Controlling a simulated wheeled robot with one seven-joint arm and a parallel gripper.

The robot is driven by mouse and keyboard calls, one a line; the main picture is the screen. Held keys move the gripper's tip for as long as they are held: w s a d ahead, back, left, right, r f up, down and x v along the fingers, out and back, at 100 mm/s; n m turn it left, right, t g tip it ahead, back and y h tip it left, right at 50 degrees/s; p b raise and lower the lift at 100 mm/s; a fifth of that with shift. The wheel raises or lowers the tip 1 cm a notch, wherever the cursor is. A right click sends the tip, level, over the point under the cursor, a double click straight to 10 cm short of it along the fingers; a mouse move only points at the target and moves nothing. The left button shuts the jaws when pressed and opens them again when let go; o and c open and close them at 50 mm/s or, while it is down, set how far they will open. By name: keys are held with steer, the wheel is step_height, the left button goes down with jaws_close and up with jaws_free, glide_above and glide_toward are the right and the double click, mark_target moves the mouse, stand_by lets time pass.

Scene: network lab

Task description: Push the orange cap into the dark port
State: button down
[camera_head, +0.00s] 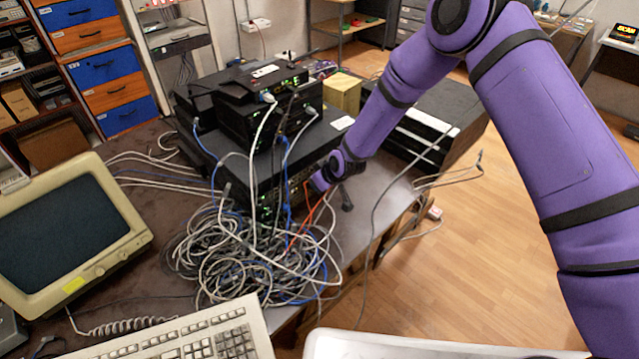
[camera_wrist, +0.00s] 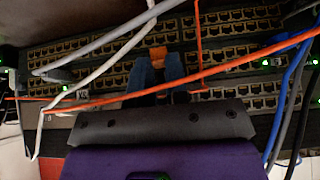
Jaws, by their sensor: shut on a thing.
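In the wrist view the small orange cap (camera_wrist: 158,53) sits between the two bluish fingertips of my gripper (camera_wrist: 158,66), which is shut on it. The cap's front faces the rows of ports on the rack panel (camera_wrist: 110,50). I cannot tell whether it touches the panel or is partly in a port. The dark port cannot be singled out; the cap and fingers may hide it. In the head view my gripper (camera_head: 320,183) is at the front of the black equipment stack (camera_head: 330,135), and the cap is too small to make out.
An orange cable (camera_wrist: 235,70) crosses in front of my fingers. White cables (camera_wrist: 110,60) hang left and blue cables (camera_wrist: 280,95) right. A large cable tangle (camera_head: 255,260) lies below the stack on the table. An old monitor (camera_head: 60,235) and keyboard (camera_head: 200,335) stand left.

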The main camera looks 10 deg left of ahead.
steer(key=shift+w+a, duration=0.2)
stand_by(0.3)
steer(key=c, duration=1)
jaws_free()
steer(key=shift+c, duration=0.2)
steer(key=v, duration=1)
steer(key=shift+r, duration=0.35)
steer(key=shift+s+d, duration=0.1)
steer(key=shift+d, duration=0.05)
